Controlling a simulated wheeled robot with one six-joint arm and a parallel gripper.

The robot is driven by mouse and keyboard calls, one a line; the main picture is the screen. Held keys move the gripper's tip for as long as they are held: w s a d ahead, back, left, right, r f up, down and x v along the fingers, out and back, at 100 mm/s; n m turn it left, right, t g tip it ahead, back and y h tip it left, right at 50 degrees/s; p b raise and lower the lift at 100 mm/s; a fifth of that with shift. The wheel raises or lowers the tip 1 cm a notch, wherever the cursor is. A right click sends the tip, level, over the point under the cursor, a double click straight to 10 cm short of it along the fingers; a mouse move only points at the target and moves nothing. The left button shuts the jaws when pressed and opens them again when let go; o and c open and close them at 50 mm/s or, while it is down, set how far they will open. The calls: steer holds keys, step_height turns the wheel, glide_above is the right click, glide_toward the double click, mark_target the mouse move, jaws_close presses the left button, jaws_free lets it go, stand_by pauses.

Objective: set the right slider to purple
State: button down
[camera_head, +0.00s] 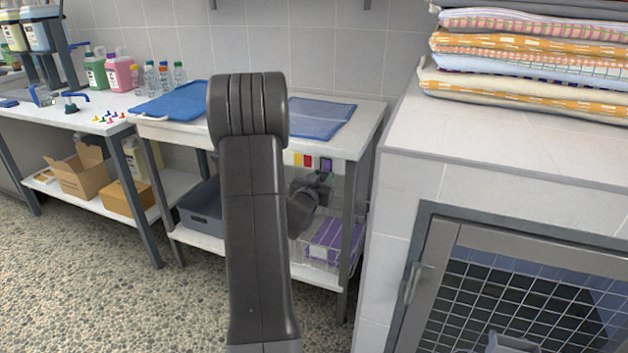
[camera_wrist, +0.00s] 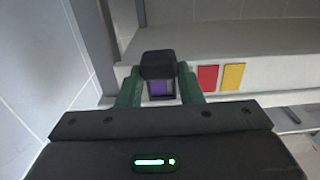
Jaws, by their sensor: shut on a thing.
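The right slider's dark knob (camera_wrist: 157,62) is between the green fingers of my gripper (camera_wrist: 158,76) in the wrist view, and the gripper is shut on it. A purple patch (camera_wrist: 160,89) shows between the fingers, directly by the knob. A red patch (camera_wrist: 207,77) and a yellow patch (camera_wrist: 232,76) are uncovered to the right. In the head view my gripper (camera_head: 323,179) is at the table's front edge, just below the purple patch (camera_head: 326,164). The knob cannot be made out there, and my arm hides the table front farther left.
The table (camera_head: 368,120) holds blue mats (camera_head: 322,118). A wire basket with purple packs (camera_head: 333,240) is on the shelf below my gripper. A tiled kennel block (camera_head: 400,190) with folded towels (camera_head: 530,50) on top stands close on the right.

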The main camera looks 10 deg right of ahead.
steer(key=shift+s+d, duration=0.3)
steer(key=shift+d, duration=0.1)
steer(key=c, duration=1)
jaws_free()
steer(key=shift+d, duration=0.15)
steer(key=shift+s, duration=0.1)
steer(key=p+v, duration=0.1)
steer(key=v, duration=1.3)
steer(key=shift+w, duration=0.2)
